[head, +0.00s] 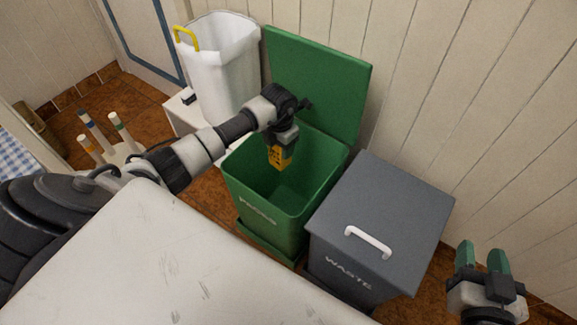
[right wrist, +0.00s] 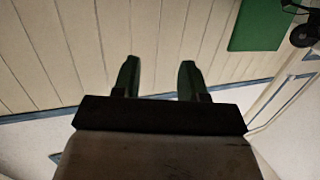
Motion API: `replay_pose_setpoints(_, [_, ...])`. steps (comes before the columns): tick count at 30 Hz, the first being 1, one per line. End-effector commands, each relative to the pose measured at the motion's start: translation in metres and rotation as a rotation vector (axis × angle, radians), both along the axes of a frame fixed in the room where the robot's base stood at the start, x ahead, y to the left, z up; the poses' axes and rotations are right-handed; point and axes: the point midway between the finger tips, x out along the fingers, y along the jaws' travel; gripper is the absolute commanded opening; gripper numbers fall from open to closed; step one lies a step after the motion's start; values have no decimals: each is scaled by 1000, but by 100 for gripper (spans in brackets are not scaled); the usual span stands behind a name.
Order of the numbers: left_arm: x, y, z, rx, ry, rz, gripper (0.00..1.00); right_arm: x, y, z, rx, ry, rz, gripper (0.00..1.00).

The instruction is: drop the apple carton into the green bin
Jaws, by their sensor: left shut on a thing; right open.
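The apple carton (head: 279,157) is a small yellow-orange box with dark markings. My left gripper (head: 284,146) is shut on it and holds it above the open mouth of the green bin, and its fingers are mostly hidden. The green bin (head: 262,213) stands with its lid (head: 318,85) raised against the wall, and the part of its inside that shows looks empty. My right gripper (head: 483,257) is open and empty at the lower right; its green fingertips also show apart in the right wrist view (right wrist: 158,80).
A grey waste bin (head: 400,205) with a shut lid and white handle stands right of the green bin. A white bin (head: 222,75) with a yellow handle stands behind left. A white surface (head: 170,265) fills the front. An upturned stool (head: 115,150) is at left.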

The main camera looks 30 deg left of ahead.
Motion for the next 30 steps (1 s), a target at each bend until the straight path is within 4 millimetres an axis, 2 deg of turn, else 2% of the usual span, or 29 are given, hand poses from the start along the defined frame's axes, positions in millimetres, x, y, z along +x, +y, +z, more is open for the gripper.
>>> replay_pose_setpoints(9, [0, 0, -11, 0, 0, -1, 30, 5, 6, 26, 53, -206, 14, 43])
replay_pose_setpoints(20, [0, 0, -11, 0, 0, -1, 30, 5, 7, 30, 59, -230, 15, 43])
replay_pose_setpoints(21, [0, 0, -11, 0, 0, -1, 59, 5, 7, 30, 59, -229, 15, 43])
replay_pose_setpoints(26, [0, 0, -11, 0, 0, -1, 82, 5, 7, 30, 59, -229, 15, 43])
replay_pose_setpoints(30, [0, 0, -11, 0, 0, -1, 82, 5, 7, 30, 59, -229, 15, 43])
